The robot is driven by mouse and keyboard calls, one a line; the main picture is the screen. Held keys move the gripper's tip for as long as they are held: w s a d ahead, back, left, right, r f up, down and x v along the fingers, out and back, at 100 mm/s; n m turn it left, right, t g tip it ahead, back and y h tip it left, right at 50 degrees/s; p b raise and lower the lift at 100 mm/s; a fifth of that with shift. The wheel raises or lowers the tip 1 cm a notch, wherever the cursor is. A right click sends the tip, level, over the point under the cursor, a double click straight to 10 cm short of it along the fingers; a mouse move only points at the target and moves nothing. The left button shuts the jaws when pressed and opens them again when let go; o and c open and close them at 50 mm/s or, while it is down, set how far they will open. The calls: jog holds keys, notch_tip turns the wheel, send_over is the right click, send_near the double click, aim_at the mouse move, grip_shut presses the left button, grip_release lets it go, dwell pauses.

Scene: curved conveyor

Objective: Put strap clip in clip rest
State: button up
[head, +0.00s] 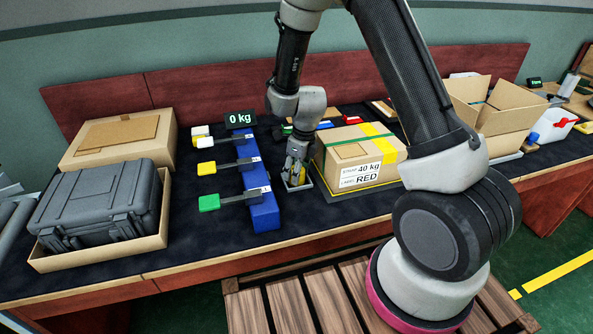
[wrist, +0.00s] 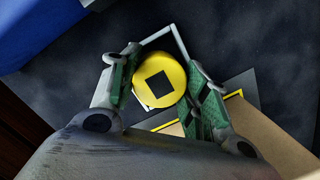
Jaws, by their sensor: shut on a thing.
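The strap clip appears to be the yellow round-topped piece (wrist: 160,80) with a dark square in its top, between my fingers in the wrist view. My gripper (wrist: 162,90) is shut on it. In the head view my gripper (head: 296,172) points down between the blue block and the cardboard box, low over the table. The clip rest appears to be the small pale-rimmed tray (head: 307,186) right under my gripper. Part of its pale rim (wrist: 180,42) shows beyond the clip in the wrist view. My fingers hide most of the tray, and I cannot tell whether the clip touches its floor.
A strapped cardboard box (head: 345,158) labelled 40 kg and RED stands close on the right. A blue block (head: 262,213) with white, yellow and green-ended tools is on the left. A black case (head: 100,205) lies further left. Dark table is bare in front.

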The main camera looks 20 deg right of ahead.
jog(key=shift+f, duration=0.15)
jog(key=o, duration=1.1)
jog(key=shift+o, duration=0.2)
notch_tip(320, 180, up, 12)
jog(key=s+d+r, duration=0.1)
notch_tip(320, 180, up, 7)
jog(key=n, duration=0.6)
send_over(302, 171)
jog(key=s+d, duration=0.3)
jog(key=s+d+r+n+t, duration=0.1)
jog(key=s+d+r+n, duration=0.2)
jog(key=s+n, duration=0.4)
jog(key=s+d+r+n+t, duration=0.1)
jog(key=s+d+r+n, duration=0.3)
jog(key=s+r+n, duration=0.2)
jog(key=s+d+r+n+t+h, duration=0.1)
jog(key=s+d+r+n, duration=0.2)
jog(key=s+n, duration=0.5)
jog(key=shift+s+d+r, duration=0.25)
jog(key=shift+s+r, duration=0.4)
jog(key=shift+r, duration=0.15)
